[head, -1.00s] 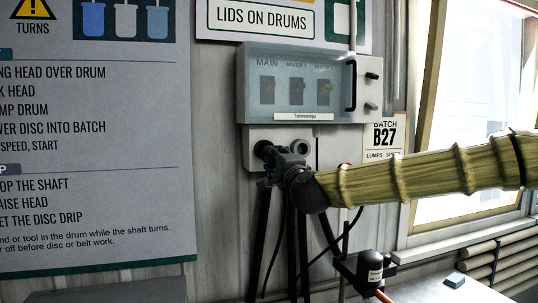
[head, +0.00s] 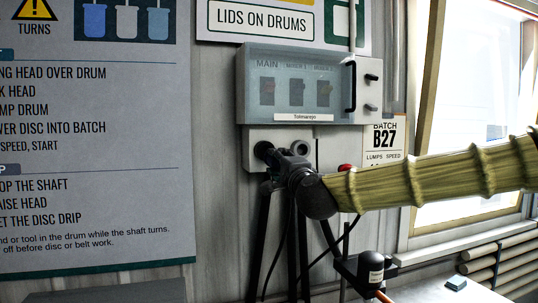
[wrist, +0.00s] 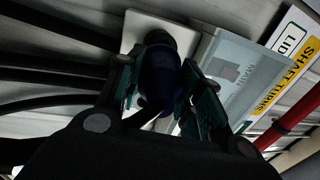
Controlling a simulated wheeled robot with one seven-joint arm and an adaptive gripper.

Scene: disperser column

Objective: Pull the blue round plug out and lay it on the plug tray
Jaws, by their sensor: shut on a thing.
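The blue round plug (wrist: 160,82) shows dark blue between the two fingers of my gripper (wrist: 166,95) in the wrist view. My gripper is shut on it. A black round part (wrist: 158,38) lies at the plug's far end, against the pale socket plate (wrist: 135,30). I cannot tell whether the plug is still seated there. In the head view, my gripper (head: 284,162) is at the front of the socket plate (head: 252,135) and mostly hides the plug. I cannot make out the plug tray.
A grey switch box (head: 290,60) with a black handle is just above the socket plate. A second round socket (head: 301,148) is right of my gripper. Black cables hang below. A red button (head: 345,167), a dark device (head: 372,268) and a small teal block (head: 456,282) are lower right.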

